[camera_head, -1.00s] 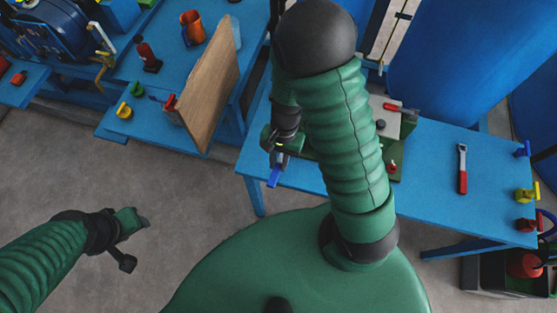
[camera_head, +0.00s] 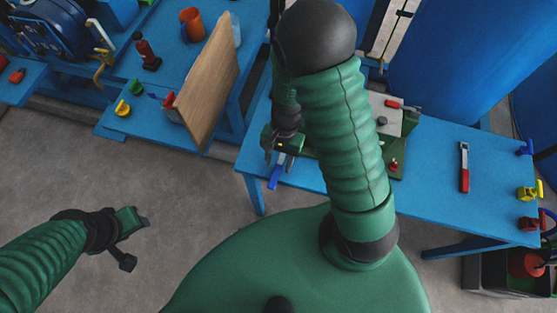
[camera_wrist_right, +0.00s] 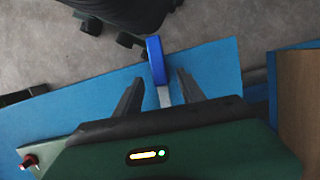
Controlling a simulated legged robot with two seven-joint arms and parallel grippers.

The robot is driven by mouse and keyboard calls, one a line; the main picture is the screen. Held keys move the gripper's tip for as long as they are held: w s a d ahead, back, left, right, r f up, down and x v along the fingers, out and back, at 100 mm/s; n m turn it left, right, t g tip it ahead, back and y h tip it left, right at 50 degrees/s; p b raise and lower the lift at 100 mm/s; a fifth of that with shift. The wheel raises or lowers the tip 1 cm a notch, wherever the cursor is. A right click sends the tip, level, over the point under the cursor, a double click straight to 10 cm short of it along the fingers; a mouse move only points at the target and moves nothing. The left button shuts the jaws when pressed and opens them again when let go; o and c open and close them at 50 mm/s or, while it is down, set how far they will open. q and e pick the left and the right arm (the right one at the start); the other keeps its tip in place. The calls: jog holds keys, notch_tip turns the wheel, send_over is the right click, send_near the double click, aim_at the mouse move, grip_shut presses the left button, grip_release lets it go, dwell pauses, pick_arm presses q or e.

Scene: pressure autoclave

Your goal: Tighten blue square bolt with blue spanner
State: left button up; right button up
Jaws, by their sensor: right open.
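The blue spanner (camera_head: 276,177) has a blue handle that sticks out over the front left edge of the right-hand blue table. In the right wrist view its blue handle (camera_wrist_right: 156,60) and grey shank stand between my fingers. My right gripper (camera_head: 278,160) is open around the spanner, and in the wrist view a gap shows on each side of the shank (camera_wrist_right: 161,91). The spanner's far end is hidden by the gripper. I cannot make out the blue square bolt. My left gripper (camera_head: 143,220) is over the floor, away from the tables; its jaws are too small to judge.
My right arm covers part of the green-and-grey device (camera_head: 387,117) on the table. A red-handled tool (camera_head: 464,168) lies to the right, with blue (camera_head: 524,147), yellow (camera_head: 527,193) and red (camera_head: 528,223) fittings at the table's edge. A wooden board (camera_head: 208,85) stands left.

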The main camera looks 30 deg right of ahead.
jog(key=p+v, duration=0.4)
jog(key=v, duration=1.2)
jog(key=shift+d+r, duration=0.2)
jog(key=shift+r, duration=0.1)
jog(key=shift+w+a, duration=0.1)
jog(key=shift+w, duration=0.05)
